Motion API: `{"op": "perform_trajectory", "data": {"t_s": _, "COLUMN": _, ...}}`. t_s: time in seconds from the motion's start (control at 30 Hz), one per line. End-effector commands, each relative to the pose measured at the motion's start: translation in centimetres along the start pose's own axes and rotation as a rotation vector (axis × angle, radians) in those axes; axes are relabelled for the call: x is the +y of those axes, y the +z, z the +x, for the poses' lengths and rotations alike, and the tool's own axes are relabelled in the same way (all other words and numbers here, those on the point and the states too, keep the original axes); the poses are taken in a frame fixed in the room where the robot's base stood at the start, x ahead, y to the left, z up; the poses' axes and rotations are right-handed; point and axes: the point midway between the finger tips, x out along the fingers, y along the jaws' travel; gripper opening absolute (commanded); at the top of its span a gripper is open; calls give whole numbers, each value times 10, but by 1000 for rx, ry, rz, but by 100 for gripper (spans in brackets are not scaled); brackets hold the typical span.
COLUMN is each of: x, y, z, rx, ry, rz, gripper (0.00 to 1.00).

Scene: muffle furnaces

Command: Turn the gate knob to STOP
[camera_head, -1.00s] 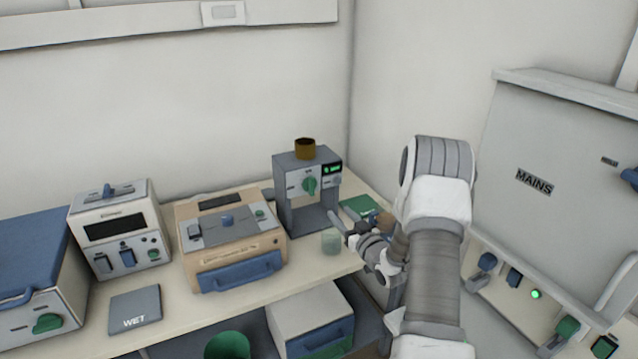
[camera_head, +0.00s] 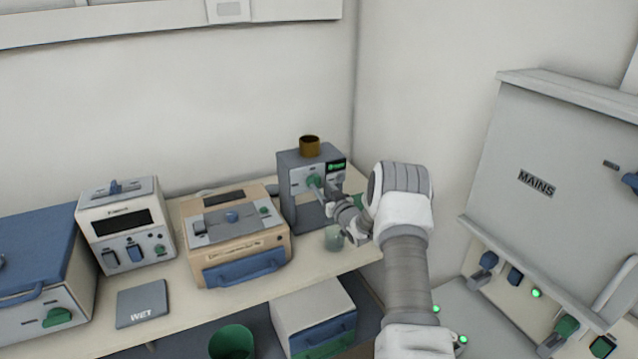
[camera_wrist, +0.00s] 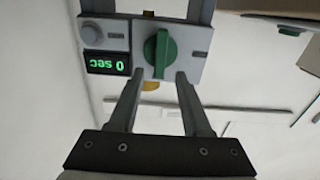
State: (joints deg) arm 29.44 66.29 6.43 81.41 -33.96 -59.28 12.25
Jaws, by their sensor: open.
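The gate knob (camera_wrist: 160,54) is a green knob on the grey front panel of a small dispenser-like machine. In the wrist view it lies straight ahead, just beyond and between the fingertips. In the head view the knob (camera_head: 313,181) is partly covered by my gripper (camera_head: 325,190). My gripper (camera_wrist: 155,82) is open and empty, one finger on each side of the knob's lower end; I cannot tell whether they touch it. The machine's display (camera_wrist: 107,63) reads 0 sec and appears upside down in the wrist view. Its label words are too small to read.
A pale green cup (camera_head: 334,238) stands below the machine, close to my wrist. A tan and grey device (camera_head: 235,240) and a white device (camera_head: 125,225) stand to the left. The MAINS cabinet (camera_head: 560,150) is on the right. A brown cup-shaped top (camera_head: 309,146) sits on the machine.

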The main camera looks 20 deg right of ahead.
Motion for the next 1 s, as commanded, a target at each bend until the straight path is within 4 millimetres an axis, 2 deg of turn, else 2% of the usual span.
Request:
{"op": "perform_trajectory", "data": {"t_s": 0.1, "x": 0, "y": 0, "z": 13, "rx": 1, "ry": -1, "rz": 1, "gripper": 49}}
{"op": "perform_trajectory", "data": {"t_s": 0.3, "x": 0, "y": 0, "z": 26, "rx": 0, "ry": -1, "rz": 0, "gripper": 49}}
{"op": "perform_trajectory", "data": {"t_s": 0.67, "x": 0, "y": 0, "z": 29, "rx": -1, "ry": 0, "rz": 1, "gripper": 49}}
{"op": "perform_trajectory", "data": {"t_s": 0.93, "x": 0, "y": 0, "z": 29, "rx": -1, "ry": 0, "rz": 0, "gripper": 2}}
{"op": "perform_trajectory", "data": {"t_s": 1.0, "x": 0, "y": 0, "z": 29, "rx": -1, "ry": 0, "rz": 0, "gripper": 0}}
